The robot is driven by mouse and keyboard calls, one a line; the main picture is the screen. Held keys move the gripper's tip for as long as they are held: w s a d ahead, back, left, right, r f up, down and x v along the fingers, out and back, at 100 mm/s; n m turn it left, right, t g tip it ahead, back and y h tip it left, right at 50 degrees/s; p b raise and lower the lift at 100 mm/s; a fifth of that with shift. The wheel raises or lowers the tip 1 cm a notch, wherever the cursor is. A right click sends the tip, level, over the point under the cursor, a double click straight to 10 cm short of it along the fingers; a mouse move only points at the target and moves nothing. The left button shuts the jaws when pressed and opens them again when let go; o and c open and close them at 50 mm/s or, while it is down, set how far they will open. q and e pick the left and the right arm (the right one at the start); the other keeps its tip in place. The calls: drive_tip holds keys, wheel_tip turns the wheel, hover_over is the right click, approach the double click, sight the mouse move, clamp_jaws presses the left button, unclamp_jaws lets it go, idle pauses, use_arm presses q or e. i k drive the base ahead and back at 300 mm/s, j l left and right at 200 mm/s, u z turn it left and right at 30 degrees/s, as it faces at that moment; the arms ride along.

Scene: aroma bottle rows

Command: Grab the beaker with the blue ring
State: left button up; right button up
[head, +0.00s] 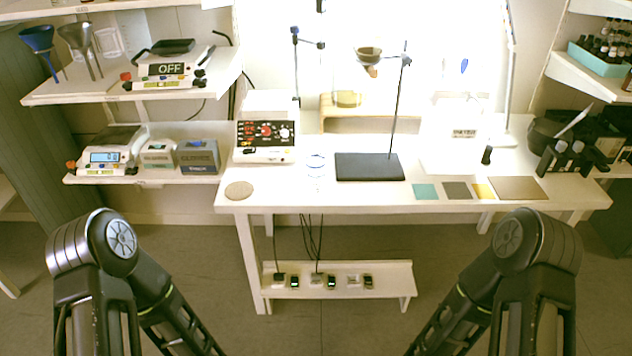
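A clear glass vessel with a blue ring (316,160) stands on the white table, between the white device with red displays and the dark flat board. Its walls are so transparent that its shape is hard to make out. My left and right arms come in at the bottom of the head view, and their forearms run down past the lower edge. Neither gripper is in view, and both arms are well short of the table.
The white table (290,201) holds a white device (264,142), a dark board (369,167) with a stand, a round cork-coloured mat (239,190) and several coloured squares. A low shelf (338,292) with small items sits underneath. Shelves with scales flank the left. Floor in front is clear.

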sight(315, 152)
drive_tip(key=i+l+z, duration=0.2)
drive_tip(key=i, duration=0.25)
drive_tip(key=i+l+z, duration=0.2)
drive_tip(key=i, duration=0.2)
drive_tip(key=i+l+z, duration=0.2)
drive_tip(key=i, duration=0.25)
drive_tip(key=j, duration=0.1)
